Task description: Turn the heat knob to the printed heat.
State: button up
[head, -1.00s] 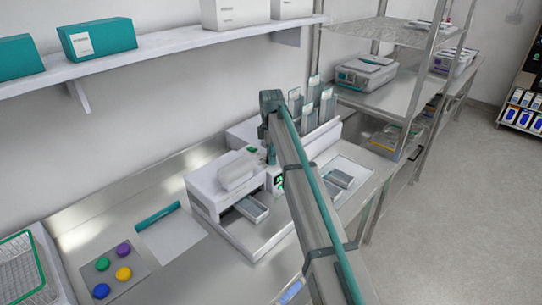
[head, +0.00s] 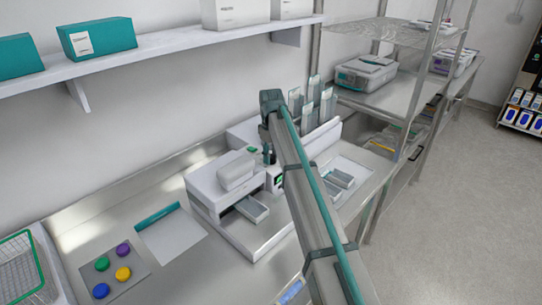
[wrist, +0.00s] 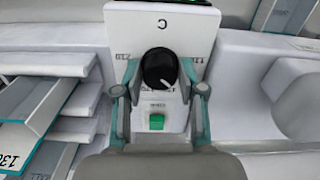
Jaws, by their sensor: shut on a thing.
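The black round heat knob (wrist: 159,68) sits on a white panel in the wrist view. Its white pointer mark is toward the lower right of that picture. Small labels are printed around it, upside down and too small to read surely. My gripper (wrist: 159,78) has its two teal-and-grey fingers at either side of the knob, shut on it. In the head view my gripper (head: 268,157) is at the white machine (head: 222,190), and the knob cannot be made out there. A card (wrist: 14,160) at the lower left of the wrist view reads 130, upside down and partly cut off.
A green button (wrist: 156,122) is close to the knob, between my fingers. A small green-lit display (head: 279,181) is on the machine's front. Upright clear holders (head: 308,108) stand behind my arm. A mat with coloured discs (head: 135,264) lies at the front left.

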jog(key=m, duration=1.3)
jog(key=shift+m, duration=0.4)
dwell(0.3)
jog(key=o, duration=1.2)
jog(key=shift+c, duration=0.2)
notch_tip(320, 180, up, 12)
